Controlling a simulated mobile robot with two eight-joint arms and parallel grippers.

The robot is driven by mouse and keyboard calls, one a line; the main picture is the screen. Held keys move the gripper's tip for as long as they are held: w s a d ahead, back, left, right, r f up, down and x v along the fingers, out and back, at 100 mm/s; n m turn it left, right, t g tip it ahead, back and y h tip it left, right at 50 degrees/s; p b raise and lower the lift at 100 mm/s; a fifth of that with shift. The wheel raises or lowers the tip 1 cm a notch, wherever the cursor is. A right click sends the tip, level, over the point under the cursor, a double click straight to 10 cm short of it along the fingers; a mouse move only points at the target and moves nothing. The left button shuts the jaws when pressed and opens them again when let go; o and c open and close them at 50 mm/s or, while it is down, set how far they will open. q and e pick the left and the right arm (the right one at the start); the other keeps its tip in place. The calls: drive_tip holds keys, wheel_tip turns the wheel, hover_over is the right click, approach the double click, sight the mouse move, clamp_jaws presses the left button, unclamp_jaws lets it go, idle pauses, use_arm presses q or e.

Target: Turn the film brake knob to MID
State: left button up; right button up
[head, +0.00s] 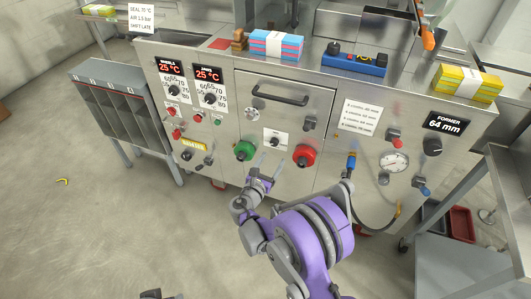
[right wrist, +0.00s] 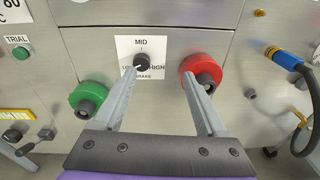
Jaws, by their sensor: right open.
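The film brake knob (right wrist: 147,61) is a small black knob on a white plate (right wrist: 126,48) marked MID at the top, HIGH at the right and BRAKE below. A light mark on its lower left side seems to face the left label, partly covered by a finger. The knob also shows in the head view (head: 275,141). My right gripper (right wrist: 159,76) is open, its two grey fingers pointing at the panel. In the wrist view the knob appears between the fingertips, closer to the left one; contact cannot be told. Dark parts at the head view's bottom edge may be my left gripper.
A drawer handle (head: 280,94) sits above. A blue-ended hose (head: 351,163) hangs at the right. The floor at the left is mostly clear.

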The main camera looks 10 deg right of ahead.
sight(274, 144)
wheel_tip(274, 144, down, 4)
drive_tip(key=w+a+n+t, duration=0.1)
drive_tip(key=w+a+n, duration=0.1)
drive_tip(key=a+n, duration=0.1)
use_arm(q)
drive_tip(key=f+b, duration=0.2)
drive_tip(key=f, duration=0.1)
drive_tip(key=shift+w+a+f, duration=0.1)
drive_tip(key=shift+w+a, duration=0.1)
use_arm(e)
drive_tip(key=x, duration=1)
drive_tip(key=shift+w+d+r, duration=0.15)
drive_tip(key=shift+d+r, duration=0.15)
drive_tip(key=shift+r, duration=0.1)
drive_tip(key=shift+m, duration=0.3)
clamp_jaws()
